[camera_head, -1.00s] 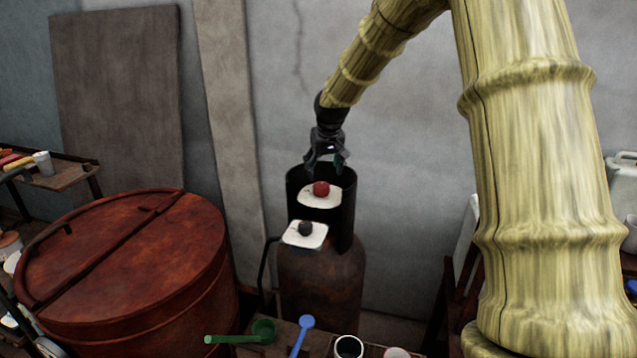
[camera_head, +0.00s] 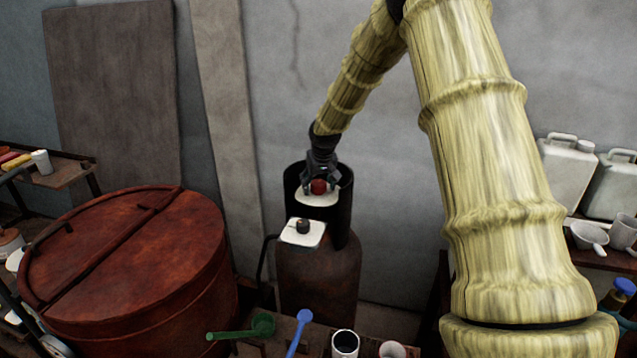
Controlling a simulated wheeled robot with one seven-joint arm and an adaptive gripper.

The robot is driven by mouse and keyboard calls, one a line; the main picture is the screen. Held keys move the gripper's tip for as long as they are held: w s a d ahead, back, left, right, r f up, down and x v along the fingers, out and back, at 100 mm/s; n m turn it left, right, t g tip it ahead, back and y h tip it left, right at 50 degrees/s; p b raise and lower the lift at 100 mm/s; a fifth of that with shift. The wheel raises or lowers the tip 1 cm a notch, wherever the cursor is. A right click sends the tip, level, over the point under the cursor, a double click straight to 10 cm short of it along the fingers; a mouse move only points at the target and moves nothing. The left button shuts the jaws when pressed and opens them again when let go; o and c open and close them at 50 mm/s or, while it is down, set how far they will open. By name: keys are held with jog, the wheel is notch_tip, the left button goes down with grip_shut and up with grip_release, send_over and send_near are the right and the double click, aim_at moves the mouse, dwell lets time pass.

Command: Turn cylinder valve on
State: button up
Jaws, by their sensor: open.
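The gas cylinder (camera_head: 318,282) is a rusty brown bottle standing upright in the middle, with a dark open-fronted collar (camera_head: 344,205) around its top. A red valve knob (camera_head: 318,187) sits inside the collar above a white plate (camera_head: 317,199). A second white plate with a dark knob (camera_head: 303,227) is on the front, lower down. My gripper (camera_head: 320,185) points down into the collar. Its fingers are open, one on each side of the red knob. I cannot tell whether they touch it.
A large red lidded vat (camera_head: 130,265) stands at the left. A green scoop (camera_head: 245,328), a blue spoon (camera_head: 301,328) and cups (camera_head: 345,343) lie at the front edge. White jugs (camera_head: 567,170) and a mug (camera_head: 622,231) stand on a shelf at the right. A wall is behind.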

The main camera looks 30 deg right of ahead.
jog(key=c, duration=1)
